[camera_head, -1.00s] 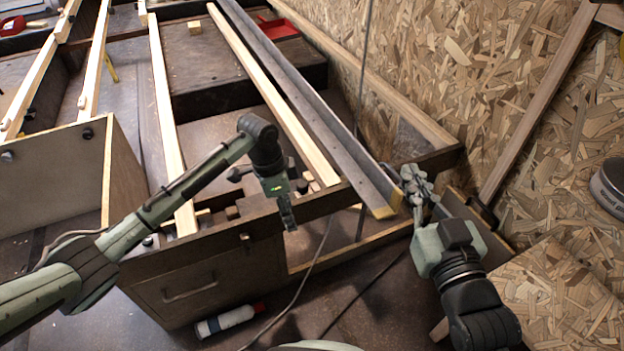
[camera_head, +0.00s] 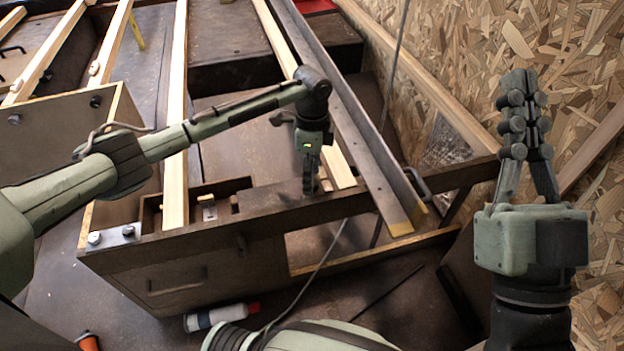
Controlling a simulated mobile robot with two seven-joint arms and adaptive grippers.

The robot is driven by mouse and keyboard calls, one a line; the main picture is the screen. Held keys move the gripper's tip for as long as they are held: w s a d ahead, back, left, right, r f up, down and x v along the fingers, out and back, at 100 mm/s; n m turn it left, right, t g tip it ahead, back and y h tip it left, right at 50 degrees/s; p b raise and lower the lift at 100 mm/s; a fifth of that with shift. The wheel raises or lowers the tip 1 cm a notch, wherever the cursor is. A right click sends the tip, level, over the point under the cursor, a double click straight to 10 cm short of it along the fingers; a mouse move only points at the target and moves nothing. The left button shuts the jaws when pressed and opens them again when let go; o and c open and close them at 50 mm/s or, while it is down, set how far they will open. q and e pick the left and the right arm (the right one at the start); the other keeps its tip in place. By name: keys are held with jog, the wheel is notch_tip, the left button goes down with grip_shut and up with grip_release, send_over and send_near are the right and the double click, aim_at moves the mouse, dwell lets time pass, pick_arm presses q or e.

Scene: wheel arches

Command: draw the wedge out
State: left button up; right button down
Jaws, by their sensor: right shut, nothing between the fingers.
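I cannot single out the wedge with certainty. Small pale wood pieces (camera_head: 205,199) sit in the dark slot at the front of the wooden frame, beside the foot of a long pale batten (camera_head: 175,140). My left gripper (camera_head: 309,188) points down at the frame's front rail, right of that slot. Its fingers show edge-on, so I cannot tell their opening. My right gripper (camera_head: 521,85) points up in front of the chipboard wall, shut and empty, clear of the frame.
A long dark steel beam (camera_head: 350,122) with a yellow end slopes across the frame between my grippers. A dark wooden box front (camera_head: 180,270) lies below the slot. A white bottle (camera_head: 215,317) and a cable (camera_head: 330,250) lie near the floor. Chipboard (camera_head: 460,50) closes off the right.

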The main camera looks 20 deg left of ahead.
pick_arm(q)
jog(key=shift+f, duration=0.65)
grip_shut()
